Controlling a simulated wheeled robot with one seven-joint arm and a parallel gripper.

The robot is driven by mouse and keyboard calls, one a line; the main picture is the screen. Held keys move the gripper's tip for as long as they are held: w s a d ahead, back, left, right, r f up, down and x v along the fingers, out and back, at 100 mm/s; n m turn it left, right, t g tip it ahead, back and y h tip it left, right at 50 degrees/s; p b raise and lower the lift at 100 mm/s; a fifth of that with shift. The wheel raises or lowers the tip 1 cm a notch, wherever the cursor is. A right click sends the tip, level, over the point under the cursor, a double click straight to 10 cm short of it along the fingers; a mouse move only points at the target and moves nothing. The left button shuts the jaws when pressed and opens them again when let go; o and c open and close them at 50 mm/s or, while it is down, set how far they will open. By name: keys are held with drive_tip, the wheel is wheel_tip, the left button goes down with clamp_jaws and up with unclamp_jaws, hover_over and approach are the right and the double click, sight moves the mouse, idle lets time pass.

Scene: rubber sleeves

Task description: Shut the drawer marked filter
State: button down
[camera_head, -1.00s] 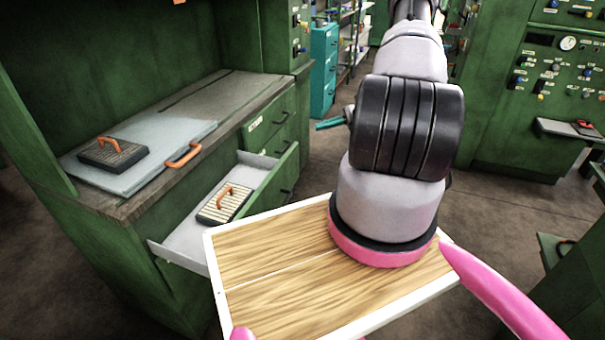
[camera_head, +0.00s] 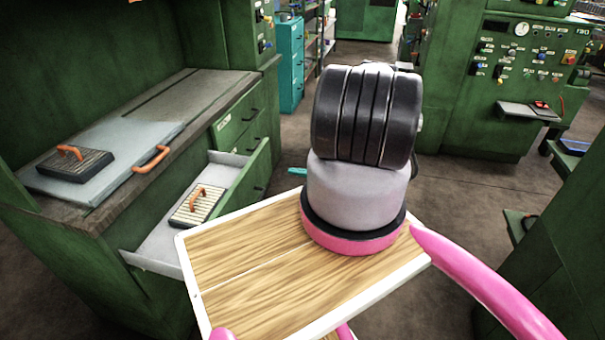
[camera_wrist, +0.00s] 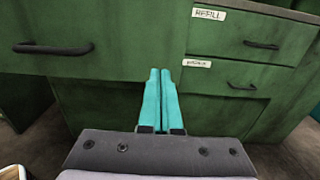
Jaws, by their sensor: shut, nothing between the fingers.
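A drawer of the green bench stands pulled out; its green front (camera_head: 243,195) with a black handle faces right, and a striped block with an orange handle (camera_head: 198,204) lies in its grey tray (camera_head: 160,245). In the wrist view, the large front at left (camera_wrist: 110,62) with a black handle appears to be this drawer; I see no label on it. Right of it are closed drawers, one labelled REFILL (camera_wrist: 230,35), one below (camera_wrist: 215,85) with a label too small to read surely. My gripper (camera_wrist: 160,72) has teal fingers pressed together, empty, in front of the bench. Its tip (camera_head: 297,171) shows right of the open drawer.
A pale sheet (camera_head: 110,160) and a dark block with an orange handle (camera_head: 75,163) lie on the bench top. A teal cabinet (camera_head: 290,65) stands behind. Green machines (camera_head: 500,90) stand at right. Bare floor (camera_head: 460,230) lies between.

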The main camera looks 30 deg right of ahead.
sight(267, 167)
drive_tip(key=x, duration=0.8)
drive_tip(key=shift+w+a, duration=0.15)
